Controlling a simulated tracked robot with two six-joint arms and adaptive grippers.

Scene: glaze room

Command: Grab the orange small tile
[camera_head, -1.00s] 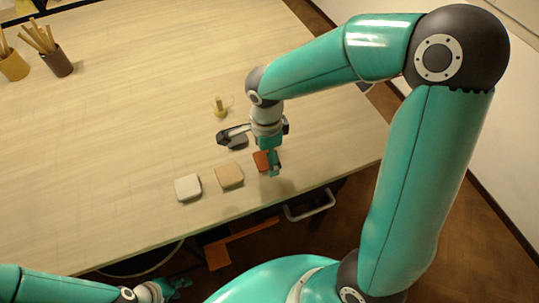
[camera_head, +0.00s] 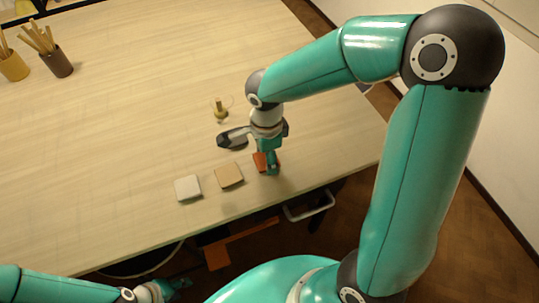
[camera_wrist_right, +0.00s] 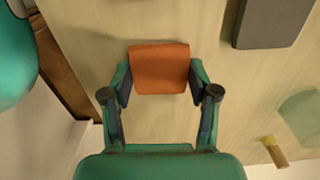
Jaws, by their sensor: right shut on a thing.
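The orange small tile (camera_head: 260,162) is at the right end of a row of tiles near the table's front edge. In the right wrist view the tile (camera_wrist_right: 160,69) lies between both fingers of my right gripper (camera_wrist_right: 160,82), which touch its two sides. The right gripper (camera_head: 268,167) is shut on it and hides part of it in the head view. I cannot tell if the tile is lifted off the table. My left gripper (camera_head: 174,286) is low at the bottom left, off the table; its fingers are small and dark there.
A tan tile (camera_head: 229,175) and a white tile (camera_head: 187,188) lie to the left. A dark grey tile (camera_wrist_right: 268,20) is close by in the wrist view. A small brass-coloured piece (camera_head: 220,112) stands behind. Cups of sticks (camera_head: 57,63) are far left. The table's middle is clear.

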